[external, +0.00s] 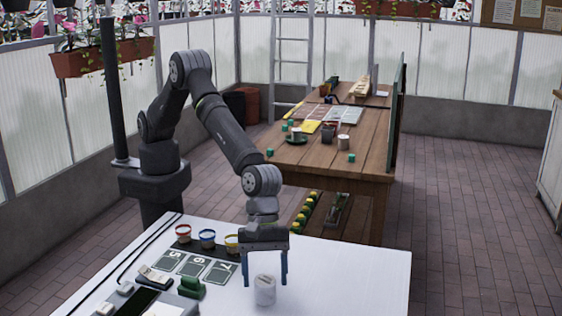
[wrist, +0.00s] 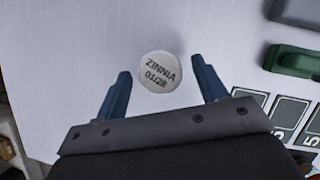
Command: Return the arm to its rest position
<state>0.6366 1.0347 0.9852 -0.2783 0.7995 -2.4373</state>
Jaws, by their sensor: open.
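My gripper (external: 264,268) hangs down over the white table (external: 350,275), with its blue fingers apart. A small pale cylinder (external: 265,291) stands upright on the table, below and between the fingers in the external view. In the wrist view the cylinder's round top (wrist: 161,72) reads "ZINNIA 01/28". It lies between and just beyond the two fingertips (wrist: 160,80), with a gap on each side. The fingers do not touch it.
Left of my gripper are numbered cards (external: 194,266), several small colour-rimmed cups (external: 207,238) and a green block (external: 190,287). A wooden workbench (external: 365,150) with cups and green cubes stands behind. The white table's right side is clear.

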